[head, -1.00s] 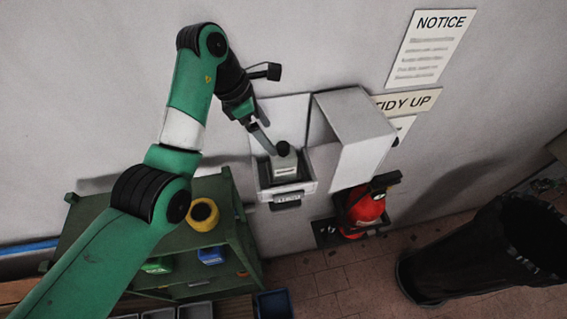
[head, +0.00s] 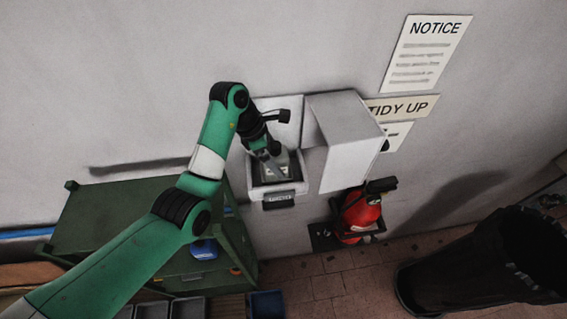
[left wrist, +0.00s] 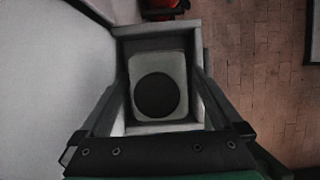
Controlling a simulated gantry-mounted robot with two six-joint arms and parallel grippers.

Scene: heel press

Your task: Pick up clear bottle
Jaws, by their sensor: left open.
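The clear bottle (left wrist: 157,95) stands upright in an open box (head: 256,190) on the wall. From above, in the left wrist view, it shows a round black cap on a pale, squarish body. My left gripper (left wrist: 160,82) is open and points down into the box, with one finger on each side of the bottle. I cannot tell whether the fingers touch it. In the head view the gripper (head: 272,167) hides the cap and much of the bottle. My right gripper is not in view.
A red fire extinguisher (head: 360,212) hangs below right. A green shelf unit (head: 110,215) is at the left and a black bin (head: 480,260) at the right.

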